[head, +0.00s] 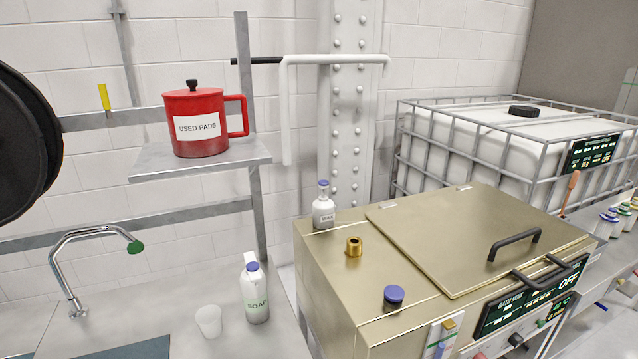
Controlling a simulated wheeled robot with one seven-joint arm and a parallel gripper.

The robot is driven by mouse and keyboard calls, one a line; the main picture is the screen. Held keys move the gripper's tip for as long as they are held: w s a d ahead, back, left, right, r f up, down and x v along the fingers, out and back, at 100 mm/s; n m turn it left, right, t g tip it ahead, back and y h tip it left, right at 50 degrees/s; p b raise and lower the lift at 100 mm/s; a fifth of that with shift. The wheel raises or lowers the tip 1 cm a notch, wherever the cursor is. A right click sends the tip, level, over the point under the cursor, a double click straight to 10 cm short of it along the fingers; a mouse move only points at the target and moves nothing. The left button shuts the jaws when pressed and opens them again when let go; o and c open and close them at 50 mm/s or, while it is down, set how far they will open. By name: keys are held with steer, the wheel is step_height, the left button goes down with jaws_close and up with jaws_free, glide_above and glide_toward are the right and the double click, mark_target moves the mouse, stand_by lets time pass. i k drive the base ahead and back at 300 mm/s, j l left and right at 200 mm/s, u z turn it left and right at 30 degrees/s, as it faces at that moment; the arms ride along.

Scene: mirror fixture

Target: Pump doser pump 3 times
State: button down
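No part in view is labelled as the doser pump. A blue round-topped knob (394,294) stands upright on the front left of the brass-coloured machine's top (350,270); it looks like a push button or plunger, but I cannot tell for sure. Behind it a gold cylindrical fitting (354,247) stands on the same top. A small white bottle with a blue cap, labelled WAX (323,212), stands at the back left corner. A white soap bottle (255,292) with a blue top stands on the counter to the left. My gripper is not in view.
The machine's closed lid (450,240) has a black handle, and its front display (530,297) reads OFF. A shelf (165,164) holds a red pot (197,125). A tap (95,235) and a cup (209,321) are at left. A caged white tank (480,145) stands behind.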

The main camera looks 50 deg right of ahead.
mark_target(323, 185)
steer(key=i+j, duration=0.3)
steer(key=j, duration=0.15)
steer(key=i+j, duration=0.6)
steer(key=j, duration=0.25)
steer(key=z, duration=1.8)
steer(key=j, duration=0.1)
